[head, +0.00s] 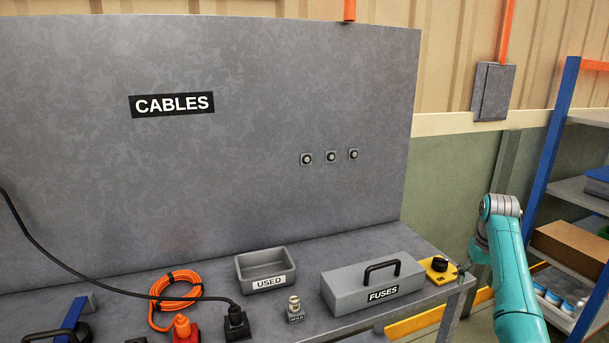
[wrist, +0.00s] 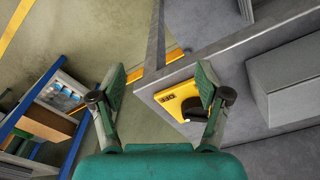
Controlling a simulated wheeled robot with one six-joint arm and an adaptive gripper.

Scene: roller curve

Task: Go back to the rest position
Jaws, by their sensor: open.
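My gripper (wrist: 160,82) is open in the wrist view, with its two fingers spread and nothing between them. It hangs over the bench's end edge, beside a yellow switch box (wrist: 178,98) with a black knob. The right finger overlaps the box in that picture; I cannot tell whether they touch. In the head view my teal arm stands at the right, and my gripper (head: 466,266) shows small near the bench's right corner, just right of the yellow switch box (head: 440,270).
The bench (head: 345,238) carries a grey FUSES box (head: 372,284), a USED tray (head: 266,267), a small fuse-like part (head: 294,308), an orange cable (head: 172,287) and black plugs. A blue-framed shelf (head: 552,150) stands at the right. Open floor shows in the wrist view (wrist: 100,40).

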